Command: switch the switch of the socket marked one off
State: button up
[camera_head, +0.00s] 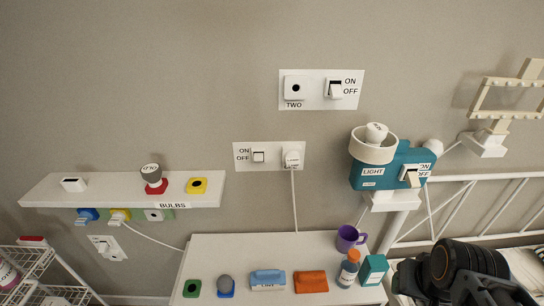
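A white socket plate (270,165) is on the wall in the middle. A plug (292,158) with a hanging cord sits in its right part, and any number mark there is not readable. Its small rocker switch (259,156) is left of the plug, beside the words ON above OFF; I cannot tell its position. A second plate (312,104), marked TWO, is higher and to the right, with an empty socket and its own switch (335,89). My gripper (408,277) is at the lower right, dark, far from both switches; its fingers are not clear.
A white table (215,252) below holds a purple mug (348,238), a bottle (348,268), a teal box (374,269) and other small things. A teal light unit (391,168) with a switch is at right. A bulb shelf (110,199) is at left. The wall before the plates is clear.

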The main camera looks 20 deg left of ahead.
aim_at(257, 158)
jog(key=u, duration=0.3)
jog(key=k, duration=0.95)
jog(key=u, duration=1.35)
jog(key=i, duration=1)
jog(key=z, duration=0.05)
